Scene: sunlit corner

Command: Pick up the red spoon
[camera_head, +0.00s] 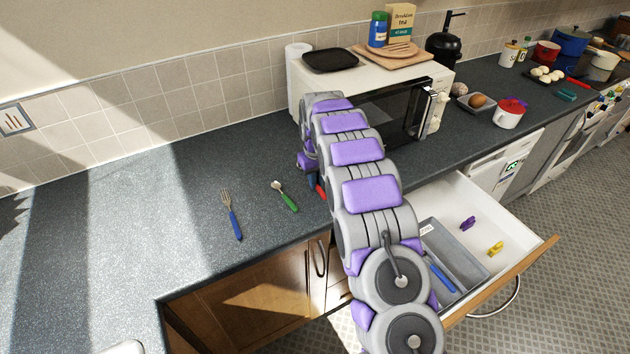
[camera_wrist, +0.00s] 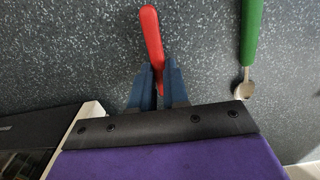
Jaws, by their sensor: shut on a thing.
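The red spoon (camera_wrist: 151,35) shows in the wrist view as a red handle standing out from between the two blue fingers of my gripper (camera_wrist: 158,88). My gripper is shut on it, over the dark speckled counter. The rest of the spoon is hidden by the fingers and the wrist. In the head view, a small bit of the red handle (camera_head: 320,190) shows beside my arm, close to the counter. I cannot tell whether the spoon still touches the counter.
A green-handled spoon (camera_head: 285,196) lies just left of my gripper, and a blue-handled fork (camera_head: 232,215) lies farther left. A microwave (camera_head: 395,112) stands behind my arm. An open drawer (camera_head: 515,215) with a grey cutlery tray (camera_head: 475,257) is at the right. The left counter is clear.

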